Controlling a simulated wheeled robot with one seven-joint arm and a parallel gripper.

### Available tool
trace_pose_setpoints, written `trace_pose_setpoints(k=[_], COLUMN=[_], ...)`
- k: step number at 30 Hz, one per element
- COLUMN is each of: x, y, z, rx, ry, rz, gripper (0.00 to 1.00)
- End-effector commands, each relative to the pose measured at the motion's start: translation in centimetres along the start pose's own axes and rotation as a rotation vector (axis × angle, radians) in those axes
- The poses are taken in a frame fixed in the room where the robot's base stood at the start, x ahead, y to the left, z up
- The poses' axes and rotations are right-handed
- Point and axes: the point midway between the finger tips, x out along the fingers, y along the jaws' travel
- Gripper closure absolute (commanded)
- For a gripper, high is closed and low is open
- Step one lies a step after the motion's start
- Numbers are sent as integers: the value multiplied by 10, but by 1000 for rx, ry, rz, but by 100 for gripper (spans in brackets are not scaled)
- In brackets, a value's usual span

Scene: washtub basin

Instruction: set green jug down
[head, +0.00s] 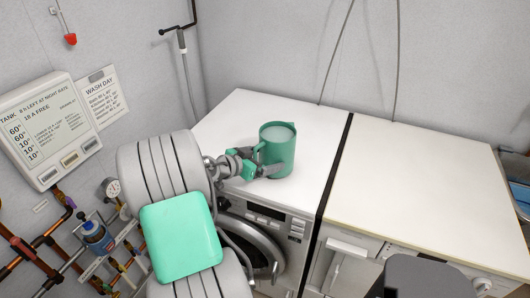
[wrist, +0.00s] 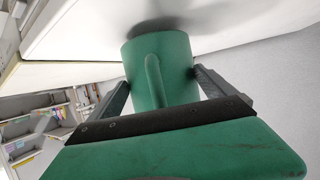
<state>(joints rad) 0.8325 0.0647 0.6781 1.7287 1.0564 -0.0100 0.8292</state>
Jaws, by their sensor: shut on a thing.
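The green jug (head: 278,150) is upright at the white top of the washing machine (head: 236,117), near its front edge. I cannot tell for sure whether its base touches the top. My gripper (head: 262,166) reaches in from the left, with its fingers at the jug's handle side. In the wrist view the jug (wrist: 160,68) stands between the two fingers of my gripper (wrist: 160,92), its handle facing the camera. The fingers are shut on the jug's body.
A second white worktop (head: 418,170) lies to the right, past a dark gap (head: 336,165). Both tops look clear around the jug. A grey object (head: 428,278) stands at front right.

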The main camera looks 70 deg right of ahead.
Motion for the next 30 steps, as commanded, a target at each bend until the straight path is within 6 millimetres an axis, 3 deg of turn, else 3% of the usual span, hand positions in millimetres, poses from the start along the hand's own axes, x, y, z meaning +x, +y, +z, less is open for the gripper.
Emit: trace_pose_setpoints(k=[15, 16, 26, 30], x=[6, 6, 4, -16], y=[-1, 0, 0, -2], z=[12, 16, 12, 15], rx=[6, -1, -1, 0], ry=[8, 0, 0, 1], rz=[-2, 0, 0, -5], gripper=[79, 4, 0, 0])
